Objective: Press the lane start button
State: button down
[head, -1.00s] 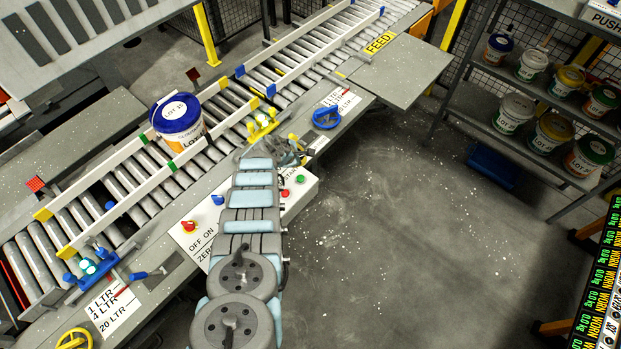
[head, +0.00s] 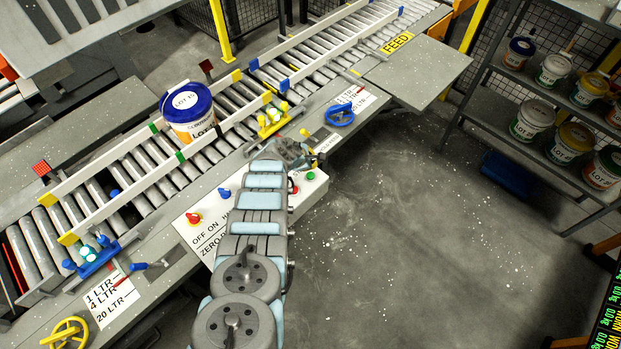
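A control panel (head: 308,196) at the front edge of the conveyor bench carries a green button (head: 310,175) and, nearer, a red button (head: 295,189) that my arm partly hides. Red (head: 194,218) and blue (head: 224,193) knobs sit at its left end, above "OFF ON" and "ZERO" lettering. My arm covers the panel's middle and any labels there.
A blue-lidded pail (head: 190,116) stands on the roller conveyor (head: 342,45) between white guide rails. A blue handwheel (head: 340,115) and a yellow clamp (head: 271,122) lie close beyond my gripper. Shelves of pails (head: 477,109) stand at right. The floor between is clear.

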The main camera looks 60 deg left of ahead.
aim_at(311, 172)
jog(key=shift+f+b, duration=1.8)
jog(key=shift+f, duration=0.45)
jog(key=shift+f+b, duration=0.4)
jog(key=shift+b, duration=0.05)
